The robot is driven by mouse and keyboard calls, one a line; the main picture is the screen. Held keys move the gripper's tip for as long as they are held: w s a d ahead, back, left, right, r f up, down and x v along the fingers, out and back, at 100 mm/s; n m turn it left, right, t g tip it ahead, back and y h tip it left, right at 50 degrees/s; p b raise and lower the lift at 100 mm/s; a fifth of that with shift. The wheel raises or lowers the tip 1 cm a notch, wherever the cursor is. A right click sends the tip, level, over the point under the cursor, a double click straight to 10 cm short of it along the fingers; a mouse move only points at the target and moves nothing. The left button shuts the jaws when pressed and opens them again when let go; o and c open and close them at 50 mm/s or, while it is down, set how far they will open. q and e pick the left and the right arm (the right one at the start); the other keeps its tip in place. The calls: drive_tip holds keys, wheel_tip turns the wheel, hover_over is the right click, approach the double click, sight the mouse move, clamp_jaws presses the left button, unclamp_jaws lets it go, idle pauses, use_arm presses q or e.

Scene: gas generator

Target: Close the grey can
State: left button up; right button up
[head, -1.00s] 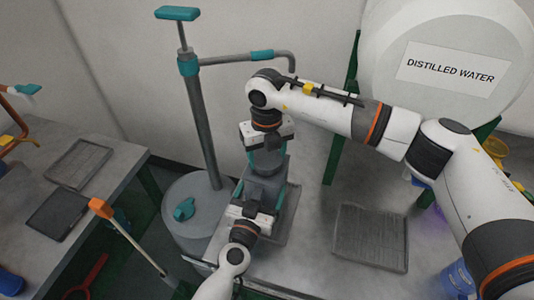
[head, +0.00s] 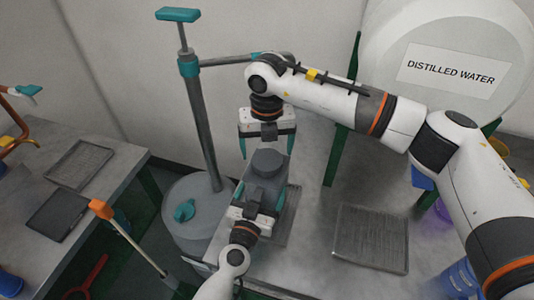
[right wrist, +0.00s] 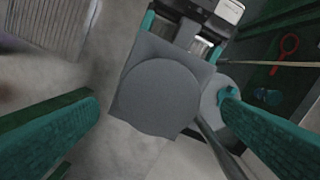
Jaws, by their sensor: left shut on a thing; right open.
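The grey can (head: 264,185) stands on a grey tray on the table, and a round dark grey lid (head: 267,161) sits on its top. In the right wrist view the lid (right wrist: 157,95) looks centred on the can's squarish body; I cannot tell how tightly it sits. My left gripper (head: 261,196) is shut on the can from the near side, with a teal finger on each side. It also shows in the right wrist view (right wrist: 184,37). My right gripper (head: 267,150) is open and empty above the lid, its teal fingers spread wide and apart from it.
A grey drum (head: 180,232) with a tall pump pipe (head: 206,135) stands close left of the can. The distilled water tank (head: 440,60) is at the back right. An empty grey tray (head: 370,238) lies to the right, with bare table between.

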wheel_tip(320, 180, up, 9)
drive_tip(key=shift+f, duration=0.1)
use_arm(q)
drive_tip(key=o, duration=1.7)
drive_tip(key=shift+s, duration=0.1)
drive_tip(key=b+v, duration=0.1)
drive_tip(key=v, duration=1.1)
use_arm(e)
drive_tip(key=shift+f, duration=0.75)
